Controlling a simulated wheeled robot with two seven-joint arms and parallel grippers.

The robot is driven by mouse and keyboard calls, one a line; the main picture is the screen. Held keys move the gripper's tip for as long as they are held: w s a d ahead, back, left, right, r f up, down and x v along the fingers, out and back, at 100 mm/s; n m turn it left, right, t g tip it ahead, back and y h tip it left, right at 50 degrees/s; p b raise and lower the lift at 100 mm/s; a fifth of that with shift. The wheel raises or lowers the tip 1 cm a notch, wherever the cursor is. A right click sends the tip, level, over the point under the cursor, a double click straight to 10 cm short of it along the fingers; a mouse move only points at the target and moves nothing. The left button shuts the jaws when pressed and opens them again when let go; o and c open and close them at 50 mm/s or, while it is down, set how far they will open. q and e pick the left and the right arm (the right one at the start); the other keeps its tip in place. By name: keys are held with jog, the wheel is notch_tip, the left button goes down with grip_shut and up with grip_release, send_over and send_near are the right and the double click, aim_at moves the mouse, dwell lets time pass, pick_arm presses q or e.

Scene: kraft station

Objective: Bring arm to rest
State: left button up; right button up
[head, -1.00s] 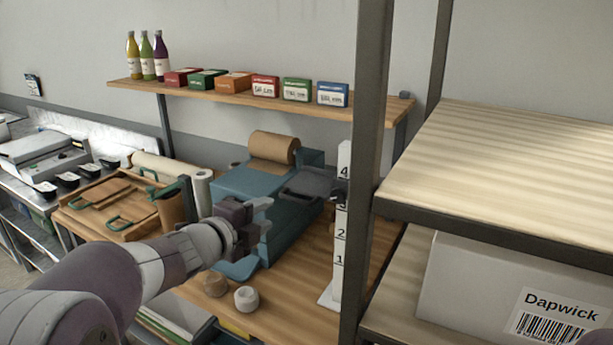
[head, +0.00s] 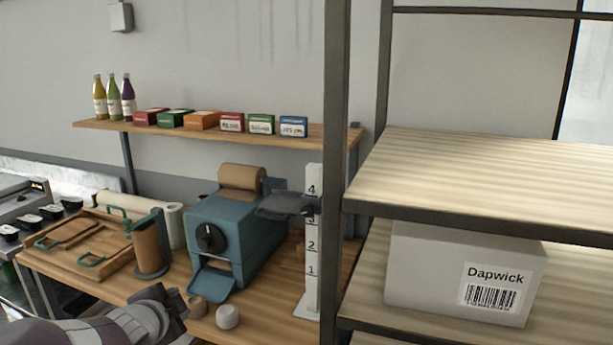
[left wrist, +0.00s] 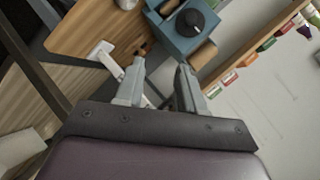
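My left arm comes in low at the left of the head view, with the left gripper (head: 172,300) at the bottom, in front of the workbench edge. In the left wrist view the left gripper (left wrist: 160,78) has its two fingers apart with nothing between them. The blue dispenser (head: 222,235) with a black knob and a brown paper roll (head: 241,178) stands on the bench beyond it. The dispenser also shows in the left wrist view (left wrist: 175,40). My right gripper is in neither view.
A numbered white post (head: 313,270) stands right of the dispenser. Two small rolls, brown (head: 197,307) and white (head: 228,317), sit near the bench's front edge, close to my left gripper. A dark-framed rack (head: 338,120) at right holds a "Dapwick" box (head: 430,270).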

pick_arm(q)
jog(key=s+d+f+n+g, duration=0.3)
jog(key=s+f+n+g, duration=0.2)
jog(key=s, duration=0.6)
jog(key=s+d+f+n+g, duration=0.3)
jog(key=s+f+n+g, duration=0.2)
jog(key=s+f, duration=0.5)
jog(key=shift+s+f+n+g, duration=0.3)
jog(key=shift+s+n+g, duration=0.1)
jog(key=shift+s+n, duration=0.4)
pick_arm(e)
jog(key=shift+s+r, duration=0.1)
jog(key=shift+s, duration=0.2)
pick_arm(q)
jog(key=shift+w, duration=0.1)
